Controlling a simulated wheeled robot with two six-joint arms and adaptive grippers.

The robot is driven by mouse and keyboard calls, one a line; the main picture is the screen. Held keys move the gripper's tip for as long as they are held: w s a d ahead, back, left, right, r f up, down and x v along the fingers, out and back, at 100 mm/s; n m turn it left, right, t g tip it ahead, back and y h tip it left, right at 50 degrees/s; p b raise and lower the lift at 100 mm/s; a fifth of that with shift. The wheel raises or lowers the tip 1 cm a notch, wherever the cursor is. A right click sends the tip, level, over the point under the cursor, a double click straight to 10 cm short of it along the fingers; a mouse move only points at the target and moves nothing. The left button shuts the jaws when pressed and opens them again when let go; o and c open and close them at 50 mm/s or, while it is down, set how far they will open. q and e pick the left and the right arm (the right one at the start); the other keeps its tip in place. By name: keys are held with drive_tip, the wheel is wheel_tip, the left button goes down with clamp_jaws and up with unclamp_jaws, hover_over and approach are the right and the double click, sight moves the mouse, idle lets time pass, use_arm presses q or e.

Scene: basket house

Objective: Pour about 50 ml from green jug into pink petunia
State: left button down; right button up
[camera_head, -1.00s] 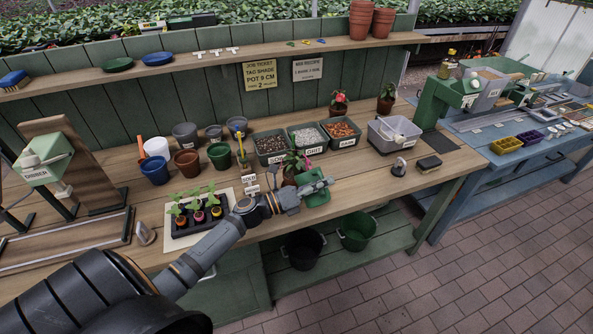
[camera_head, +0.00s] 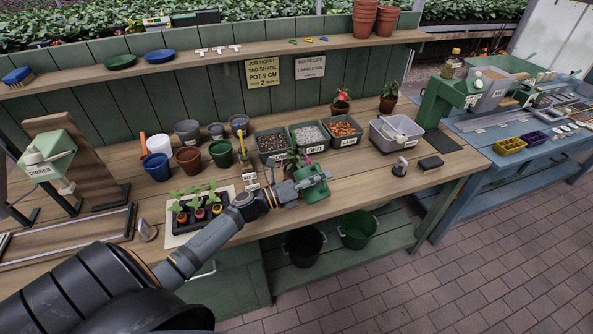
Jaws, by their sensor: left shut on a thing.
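The green jug (camera_head: 317,190) is in my left gripper (camera_head: 304,187), near the front edge of the bench in the middle of the view. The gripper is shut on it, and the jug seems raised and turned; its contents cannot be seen. Directly behind the jug and gripper is a dark-leaved plant (camera_head: 292,158) with a small pink spot beside it, perhaps the pink petunia. Its pot is mostly hidden by my gripper. I cannot see any stream of water. My right gripper is not in view.
Behind stand tubs of grit (camera_head: 309,135) and other mixes. A seedling tray (camera_head: 188,226) is left of my arm, with several empty pots behind it. A grey bin (camera_head: 394,135) stands to the right. Two flowering pots stand at the back.

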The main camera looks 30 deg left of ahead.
use_arm(q)
drive_tip(key=shift+w+a+r+n+p, duration=0.2)
drive_tip(key=shift+a+r+n+p, duration=0.1)
drive_tip(key=shift+r+n, duration=0.15)
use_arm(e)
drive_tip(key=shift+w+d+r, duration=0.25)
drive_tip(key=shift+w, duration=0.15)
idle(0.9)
